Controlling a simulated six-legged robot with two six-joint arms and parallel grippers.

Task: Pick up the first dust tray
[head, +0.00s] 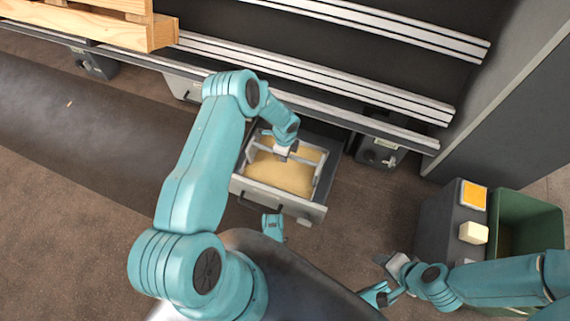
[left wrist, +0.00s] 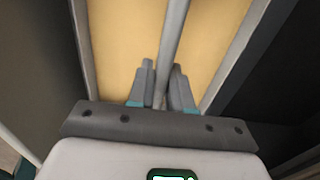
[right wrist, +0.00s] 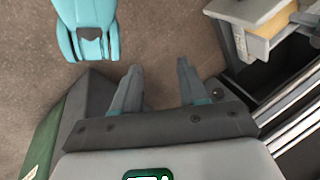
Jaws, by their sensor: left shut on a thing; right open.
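The first dust tray (head: 320,172) is a light grey tray of tan dust with a bar across its top. It sits in a pulled-out drawer (head: 300,204) under the rail. My left gripper (head: 284,155) is over it. In the left wrist view, my left gripper (left wrist: 161,85) has its fingers on both sides of the grey bar (left wrist: 174,35), shut on it, with tan dust below. My right gripper (head: 386,262) is open and empty, low beside the grey box. In the right wrist view, my right gripper (right wrist: 157,90) has only floor between its fingers.
A green bin (head: 528,215) and a dark grey box (head: 440,225) with an orange panel (head: 473,196) stand at the right. A wooden pallet (head: 95,25) lies on the rails at the upper left. Open floor (head: 365,215) lies right of the drawer.

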